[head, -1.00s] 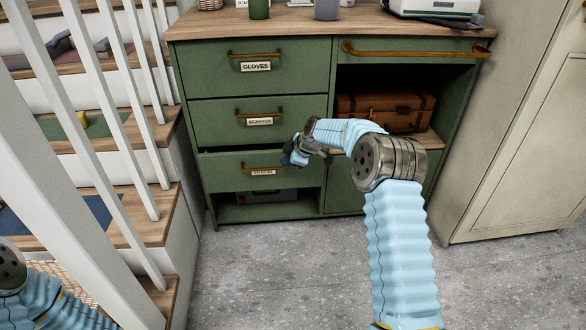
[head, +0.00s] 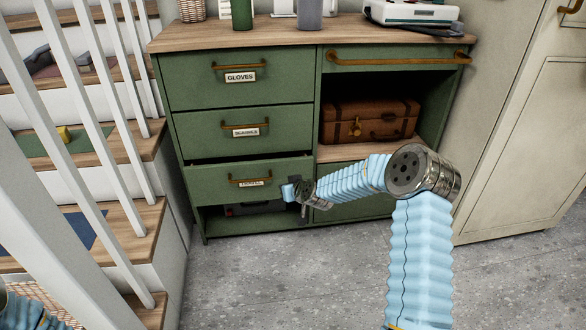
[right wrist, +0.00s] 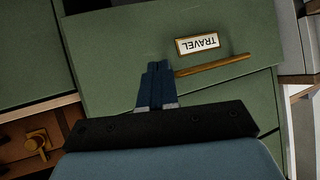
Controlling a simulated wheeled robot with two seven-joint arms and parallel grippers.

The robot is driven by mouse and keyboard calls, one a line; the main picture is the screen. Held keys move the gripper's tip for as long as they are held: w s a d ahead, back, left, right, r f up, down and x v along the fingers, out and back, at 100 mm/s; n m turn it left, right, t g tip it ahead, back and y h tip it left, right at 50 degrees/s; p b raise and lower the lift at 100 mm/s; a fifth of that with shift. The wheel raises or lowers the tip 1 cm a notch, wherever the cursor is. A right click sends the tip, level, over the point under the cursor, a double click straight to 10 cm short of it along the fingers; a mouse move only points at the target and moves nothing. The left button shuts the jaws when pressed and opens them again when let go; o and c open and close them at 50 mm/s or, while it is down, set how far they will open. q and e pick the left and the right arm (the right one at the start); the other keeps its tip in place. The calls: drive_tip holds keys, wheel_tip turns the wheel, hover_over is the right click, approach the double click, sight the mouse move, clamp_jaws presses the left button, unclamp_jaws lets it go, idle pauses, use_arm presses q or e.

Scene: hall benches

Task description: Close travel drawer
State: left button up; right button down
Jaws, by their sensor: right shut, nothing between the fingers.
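The travel drawer (head: 215,183) is the lowest green drawer in the left column of the cabinet. It stands a little pulled out, with a dark gap above its front. Its brass handle and TRAVEL label (right wrist: 198,43) show in the right wrist view, the label upside down. My right gripper (head: 288,192) is shut and empty at the right end of the drawer front, beside the handle. In the right wrist view its closed fingers (right wrist: 157,75) lie over the green front; I cannot tell whether they touch it. My left gripper is out of view.
The gloves drawer (head: 205,90) and the drawer below it look shut. A brown suitcase (head: 385,115) sits in the open compartment at right. An open shelf under the travel drawer holds a dark case. A white stair railing stands at left, and grey floor lies in front.

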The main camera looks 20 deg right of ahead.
drive_tip(key=s+f+m+t+h, duration=0.1)
drive_tip(key=s+m+t+h, duration=0.15)
drive_tip(key=m, duration=0.75)
drive_tip(key=m+t+h, duration=0.4)
drive_tip(key=m, duration=0.7)
approach(293, 161)
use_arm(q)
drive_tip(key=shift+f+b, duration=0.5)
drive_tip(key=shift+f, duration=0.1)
use_arm(e)
drive_tip(key=shift+g, duration=0.25)
drive_tip(key=x, duration=0.7)
drive_tip(key=shift+r, duration=0.15)
